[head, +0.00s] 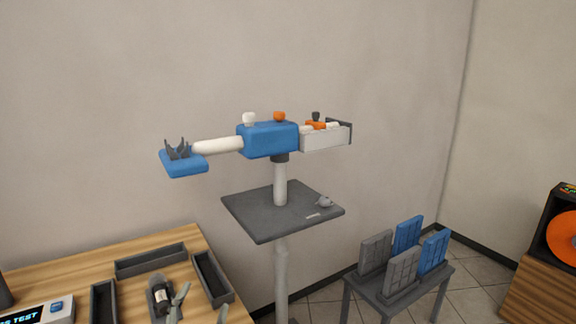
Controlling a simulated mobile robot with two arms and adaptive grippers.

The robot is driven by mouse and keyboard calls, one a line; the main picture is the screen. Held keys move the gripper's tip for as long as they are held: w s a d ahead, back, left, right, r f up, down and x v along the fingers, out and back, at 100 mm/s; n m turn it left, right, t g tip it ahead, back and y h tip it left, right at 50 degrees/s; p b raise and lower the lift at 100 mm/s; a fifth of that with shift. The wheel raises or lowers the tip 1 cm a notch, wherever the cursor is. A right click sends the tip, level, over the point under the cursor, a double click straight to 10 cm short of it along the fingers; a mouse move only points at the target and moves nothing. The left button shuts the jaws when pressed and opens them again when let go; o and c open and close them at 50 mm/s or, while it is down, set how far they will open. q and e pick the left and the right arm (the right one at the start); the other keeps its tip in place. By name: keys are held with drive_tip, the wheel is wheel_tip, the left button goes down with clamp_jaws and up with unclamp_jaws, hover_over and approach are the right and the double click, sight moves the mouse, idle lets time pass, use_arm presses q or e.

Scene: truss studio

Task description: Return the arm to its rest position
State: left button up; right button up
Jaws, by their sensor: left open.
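The task names no object other than my arm. My left gripper (177,299) shows small and partly cut off near the bottom edge, at the left. It appears as pale grey-green finger parts over the wooden bench (88,258). It is open, and I see nothing held. A dark bottle-like item with a white label (161,295) is beside the fingers. I cannot tell whether they touch. Most of my left arm is outside the frame. My right gripper is not in view.
A stand carries a blue block (268,139) and a grey shelf (257,214). A blue pad (185,165) with dark prongs is at its left end. Dark trays (150,260) are on the bench. Panels (403,270) stand on a low table. Space above the bench looks clear.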

use_arm(q)
drive_tip(key=s+a+f+n+g+y, duration=0.1)
drive_tip(key=s+a+f+n+g, duration=0.15)
drive_tip(key=s+f+g, duration=0.4)
drive_tip(key=s+a+f+n+g+y, duration=0.2)
drive_tip(key=s+a+f, duration=0.15)
drive_tip(key=f, duration=0.55)
drive_tip(key=s+d+f+g+h, duration=0.1)
drive_tip(key=s+f+g, duration=0.25)
drive_tip(key=s, duration=0.55)
drive_tip(key=s+d+f+g+h, duration=0.1)
drive_tip(key=s+f+g, duration=0.25)
drive_tip(key=s, duration=0.45)
wheel_tip(320, 180, down, 24)
drive_tip(key=s+g+p, duration=0.1)
drive_tip(key=p, duration=0.1)
drive_tip(key=s+a+f+g+p, duration=0.1)
drive_tip(key=s+a+f, duration=0.2)
drive_tip(key=s+f, duration=1.2)
drive_tip(key=shift+s, duration=1.1)
